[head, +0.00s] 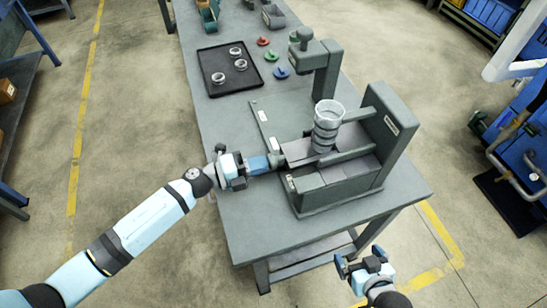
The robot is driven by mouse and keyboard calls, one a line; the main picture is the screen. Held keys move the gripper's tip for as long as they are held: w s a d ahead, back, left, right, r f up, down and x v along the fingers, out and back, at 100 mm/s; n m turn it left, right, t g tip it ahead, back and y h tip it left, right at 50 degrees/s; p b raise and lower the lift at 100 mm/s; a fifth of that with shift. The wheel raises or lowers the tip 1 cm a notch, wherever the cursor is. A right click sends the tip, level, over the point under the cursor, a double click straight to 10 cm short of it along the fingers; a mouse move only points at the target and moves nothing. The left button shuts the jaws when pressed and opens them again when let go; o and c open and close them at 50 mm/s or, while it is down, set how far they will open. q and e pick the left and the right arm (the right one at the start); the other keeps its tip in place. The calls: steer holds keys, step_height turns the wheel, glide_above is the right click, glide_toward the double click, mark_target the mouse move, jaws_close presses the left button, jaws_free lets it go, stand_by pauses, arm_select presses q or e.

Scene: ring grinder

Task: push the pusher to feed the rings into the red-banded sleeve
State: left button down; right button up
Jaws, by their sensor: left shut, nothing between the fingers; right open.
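A grey ring grinder (385,118) stands at the near end of the table. A pale, round-rimmed tube (329,107) stands upright over its channel, with several dark rings (325,137) stacked in its lower part. I cannot make out a red band on it. The grey pusher (297,153) appears to lie in the channel left of the rings. My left gripper (276,161) is shut and empty at the channel's left end, close to the pusher; I cannot tell if they touch. My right gripper (357,259) is open and empty, beyond the table's near edge.
A black tray (212,58) holds three silver rings (240,65) at the table's back left. Small red, green and blue pieces (282,73) lie beside it. A grey post with an overhanging head (322,62) rises behind the tube. The table's left front is clear.

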arm_select(q)
steer(key=shift+x, duration=3.15)
steer(key=v, duration=0.7)
steer(key=shift+a, duration=0.2)
glide_toward(277, 160)
steer(key=shift+w+a+f, duration=0.25)
steer(key=shift+a+f, duration=0.15)
steer(key=shift+f, duration=0.05)
stand_by(0.3)
